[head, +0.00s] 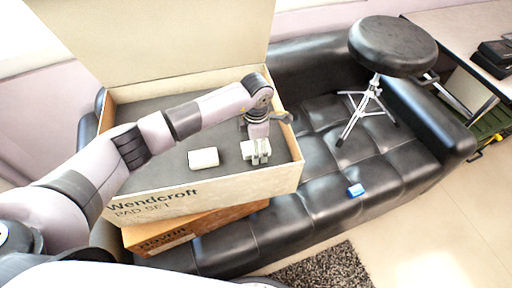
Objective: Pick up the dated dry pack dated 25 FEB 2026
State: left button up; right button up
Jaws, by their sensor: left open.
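A small white pack (203,158) lies flat on the dark floor of an open cardboard box, left of my gripper. Any date on it is too small to read here. My left gripper (257,158) is open and points down inside the box, near its right side. It is a short way to the right of the white pack and apart from it. Pale shapes at its fingertips are hard to tell apart, so I cannot tell whether another pack is under it. My right gripper is not in view.
The open box (215,198), printed "Wendcroft PAD SET", has its lid up at the back. It stands on an orange-brown box (190,232) on a black tufted sofa (325,215). A small blue item (356,190) lies on the sofa. A black round stool (392,45) stands beyond.

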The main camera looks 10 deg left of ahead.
pick_arm(q)
jog(key=shift+c, duration=0.2)
jog(key=c, duration=1.2)
jog(key=shift+r, duration=0.15)
